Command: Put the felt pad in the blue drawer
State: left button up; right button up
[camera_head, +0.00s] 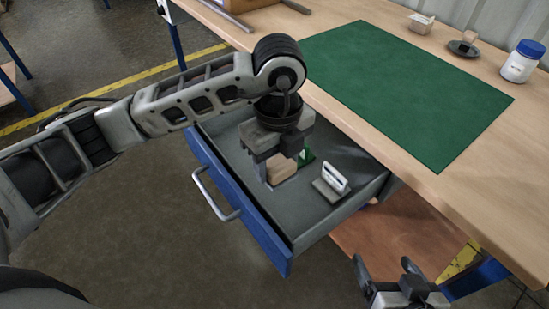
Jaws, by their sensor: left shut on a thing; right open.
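The blue drawer (235,205) is pulled out from under the bench, with a grey inside and a bar handle. My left gripper (281,168) points down inside the drawer's outline, shut on a tan block (283,172) between its fingers. I cannot tell whether the block touches the drawer floor, or whether it is part of the felt pad. A small green piece (306,155) shows just right of the fingers, partly hidden. A grey piece with a white upright part (332,182) lies in the drawer further right. My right gripper (386,268) is open and empty at the bottom right.
A green mat (410,85) lies bare on the wooden bench (375,12). At the back right stand a small pale tray with a tan block (421,22), a dark dish with a tan block (464,46) and a white jar with a blue lid (521,65). A wooden shelf (395,235) lies below the bench.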

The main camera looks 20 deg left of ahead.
pick_arm(q)
jog(key=w+a+f, duration=0.1)
jog(key=w+f, duration=0.1)
jog(key=w+a+f, duration=0.1)
jog(key=w+f, duration=0.1)
jog(key=w+a+f, duration=0.2)
jog(key=shift+w+f+b, duration=0.15)
jog(key=shift+w+b, duration=0.15)
jog(key=shift+w+a+f, duration=0.35)
jog(key=shift+w+f, duration=0.15)
jog(key=shift+f, duration=0.25)
notch_tip(320, 180, down, 3)
pick_arm(e)
jog(key=shift+f, duration=0.1)
pick_arm(q)
jog(key=shift+f+b, duration=0.2)
jog(key=shift+b, duration=0.1)
jog(key=o, duration=1)
jog(key=shift+r, duration=0.1)
jog(key=shift+c, duration=0.2)
pick_arm(e)
jog(key=shift+f, duration=0.1)
